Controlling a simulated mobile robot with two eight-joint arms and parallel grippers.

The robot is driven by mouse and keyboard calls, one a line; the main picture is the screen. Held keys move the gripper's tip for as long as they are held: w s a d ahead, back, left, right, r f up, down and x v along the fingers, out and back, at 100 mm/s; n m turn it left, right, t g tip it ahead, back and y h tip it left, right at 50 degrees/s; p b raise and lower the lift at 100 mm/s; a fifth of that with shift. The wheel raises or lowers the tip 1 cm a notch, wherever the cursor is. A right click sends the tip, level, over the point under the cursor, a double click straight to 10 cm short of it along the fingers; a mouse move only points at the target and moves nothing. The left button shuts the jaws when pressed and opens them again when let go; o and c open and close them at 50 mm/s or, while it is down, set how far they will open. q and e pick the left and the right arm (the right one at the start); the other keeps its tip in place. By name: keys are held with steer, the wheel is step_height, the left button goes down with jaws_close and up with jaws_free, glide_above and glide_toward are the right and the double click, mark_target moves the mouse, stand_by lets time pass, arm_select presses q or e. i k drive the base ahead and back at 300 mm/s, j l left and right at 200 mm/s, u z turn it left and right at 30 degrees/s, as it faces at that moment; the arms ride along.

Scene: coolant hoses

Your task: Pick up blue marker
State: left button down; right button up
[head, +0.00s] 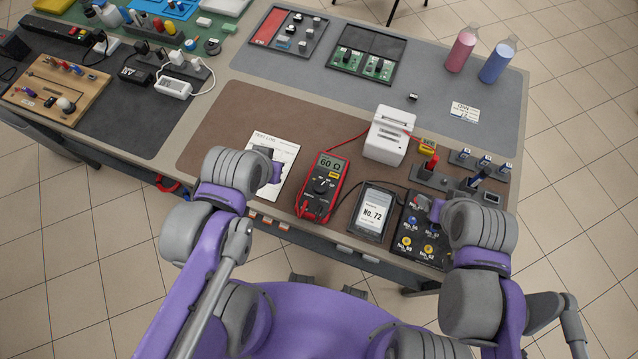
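A dark blue stick-like thing (479,177), perhaps the blue marker, stands tilted at the dark holder strip on the right of the brown mat; it is too small to be sure. A red upright thing (430,164) stands to its left on the same strip. My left gripper (273,172) is over the white test card, mostly hidden by its own wrist. My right gripper (437,210) is over the black numbered panel (425,240), below and left of the blue thing, and mostly hidden by its wrist. Neither gripper's opening can be made out.
A pink bottle (461,48) and a blue bottle (498,61) stand at the back right. The grey mat (300,78) has free room.

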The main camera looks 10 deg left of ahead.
mark_target(484, 173)
steer(key=z, duration=1.25)
steer(key=l+u, duration=0.15)
steer(key=u, duration=0.35)
steer(key=l+u, duration=0.2)
steer(key=u, duration=0.25)
steer(key=l+u, duration=0.2)
steer(key=u, duration=0.3)
